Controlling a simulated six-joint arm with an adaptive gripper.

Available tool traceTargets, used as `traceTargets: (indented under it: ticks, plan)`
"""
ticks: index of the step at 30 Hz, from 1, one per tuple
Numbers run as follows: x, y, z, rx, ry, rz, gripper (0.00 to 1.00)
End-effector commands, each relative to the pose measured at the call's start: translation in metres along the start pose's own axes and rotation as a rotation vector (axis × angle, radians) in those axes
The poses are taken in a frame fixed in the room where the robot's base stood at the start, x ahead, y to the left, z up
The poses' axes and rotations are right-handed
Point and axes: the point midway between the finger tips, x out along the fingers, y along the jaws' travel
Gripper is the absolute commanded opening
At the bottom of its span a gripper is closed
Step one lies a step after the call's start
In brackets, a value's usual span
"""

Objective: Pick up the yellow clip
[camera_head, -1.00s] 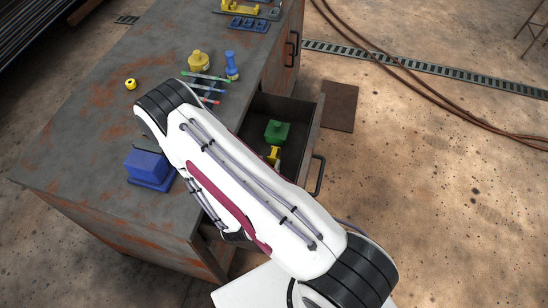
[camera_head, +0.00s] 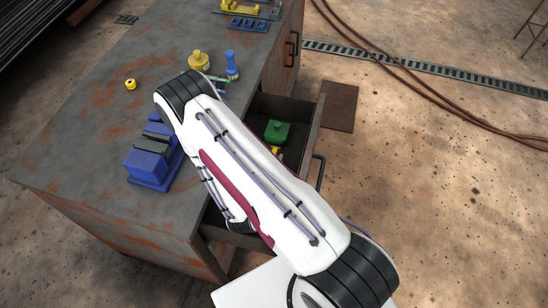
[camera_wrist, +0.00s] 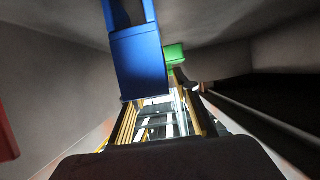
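A small yellow piece (camera_head: 277,150), which may be the yellow clip, shows in the head view inside the open drawer, beside a green block (camera_head: 277,132). My arm partly covers it. In the wrist view a blue block (camera_wrist: 137,60) fills the top middle, with a green block (camera_wrist: 174,53) just behind it. Yellow strips (camera_wrist: 126,124) show below the blue block; I cannot tell whether they belong to the clip. A dark part of my gripper (camera_wrist: 170,160) fills the bottom of the wrist view. Its fingertips are not clear, and in the head view my arm hides it.
The open drawer (camera_head: 312,132) has walls close around the wrist camera. A red part (camera_wrist: 6,138) shows at the wrist view's left.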

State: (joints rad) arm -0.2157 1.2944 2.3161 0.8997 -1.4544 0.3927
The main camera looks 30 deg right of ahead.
Motion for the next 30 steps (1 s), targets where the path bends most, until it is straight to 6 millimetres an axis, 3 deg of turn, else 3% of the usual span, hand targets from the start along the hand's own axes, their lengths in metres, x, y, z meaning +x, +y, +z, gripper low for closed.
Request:
traceTargets:
  ticks: [12,30]
  plan:
    - [0.033,0.002,-0.002,0.001,0.0,0.001,0.31]
    - [0.036,0.002,-0.002,0.0,0.0,-0.001,0.31]
